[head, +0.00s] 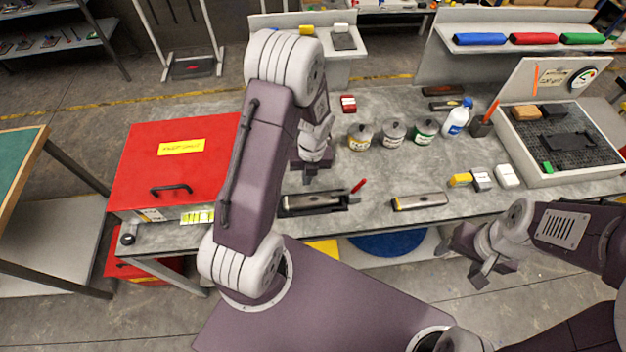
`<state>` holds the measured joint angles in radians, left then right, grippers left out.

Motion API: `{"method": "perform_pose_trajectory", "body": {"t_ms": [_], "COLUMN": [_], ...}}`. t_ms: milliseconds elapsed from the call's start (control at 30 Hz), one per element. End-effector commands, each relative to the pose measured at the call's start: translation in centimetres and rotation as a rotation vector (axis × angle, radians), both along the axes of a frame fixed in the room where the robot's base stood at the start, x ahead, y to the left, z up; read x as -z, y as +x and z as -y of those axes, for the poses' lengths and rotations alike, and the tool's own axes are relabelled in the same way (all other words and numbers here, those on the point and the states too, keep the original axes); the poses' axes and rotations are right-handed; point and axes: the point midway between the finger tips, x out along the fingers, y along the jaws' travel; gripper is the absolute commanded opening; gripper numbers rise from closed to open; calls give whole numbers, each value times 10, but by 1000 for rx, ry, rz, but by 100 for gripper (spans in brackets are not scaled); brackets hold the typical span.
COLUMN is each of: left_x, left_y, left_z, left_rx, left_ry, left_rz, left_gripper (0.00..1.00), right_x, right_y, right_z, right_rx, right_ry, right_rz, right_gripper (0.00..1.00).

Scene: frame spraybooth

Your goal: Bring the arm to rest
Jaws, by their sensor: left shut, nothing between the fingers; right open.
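My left arm (248,170) reaches up and forward over the grey bench. My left gripper (308,176) is above the bench, pointing down, just behind a dark tray (314,203); its fingers look small and shut with nothing seen between them. I cannot tell whether it touches anything. My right arm (575,235) is folded at the right, in front of the bench edge. My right gripper (482,272) hangs in front of the bench over the floor, open and empty.
A red box (172,160) stands at the bench's left. The front middle of the bench (375,212) has bare strips.

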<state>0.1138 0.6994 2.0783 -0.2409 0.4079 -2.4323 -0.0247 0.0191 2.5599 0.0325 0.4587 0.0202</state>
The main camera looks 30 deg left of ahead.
Motion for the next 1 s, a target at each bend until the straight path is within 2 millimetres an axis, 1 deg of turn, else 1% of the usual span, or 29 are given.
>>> {"method": "perform_pose_trajectory", "body": {"t_ms": [400, 467, 533, 567, 600, 667, 700, 767, 800, 833, 967, 1000], "left_x": [0, 3, 11, 12, 13, 11, 9, 6, 3, 2, 3, 4], "left_y": [0, 1, 7, 14, 22, 24, 19, 6, -2, -9, -37, -46], "left_z": [0, 1, 3, 5, 9, 18, 26, 36, 42, 45, 57, 59], "left_rx": [0, 2, 11, 19, 33, 41, -9, -212, -361, -475, -1000, -1176], "left_ry": [0, 0, 2, 5, 8, 5, -4, -32, -51, -67, -129, -144], "left_rz": [0, 1, 23, 50, 91, 147, 181, 226, 246, 256, 271, 266], "left_gripper": [0, 0, 0, 0, 0, 0, 0, 0, 0, 0, 0, 0], "right_x": [0, 3, 18, 29, 45, 71, 87, 105, 111, 114, 128, 130], "right_y": [0, 0, 0, 0, 0, 0, 0, 0, 0, 0, 0, 0], "right_z": [0, 0, 0, 0, 0, 0, 0, 0, 0, 0, 0, 0], "right_rx": [0, 0, 0, 0, 0, 0, 0, 0, 0, 0, 0, 0], "right_ry": [0, 0, 0, 0, 0, 0, 0, 0, 0, 0, 0, 0], "right_rz": [0, 0, 0, 0, 0, 0, -1, -1, -1, -1, 0, 0], "right_gripper": [67, 67, 67, 67, 67, 67, 67, 67, 67, 67, 67, 67]}}
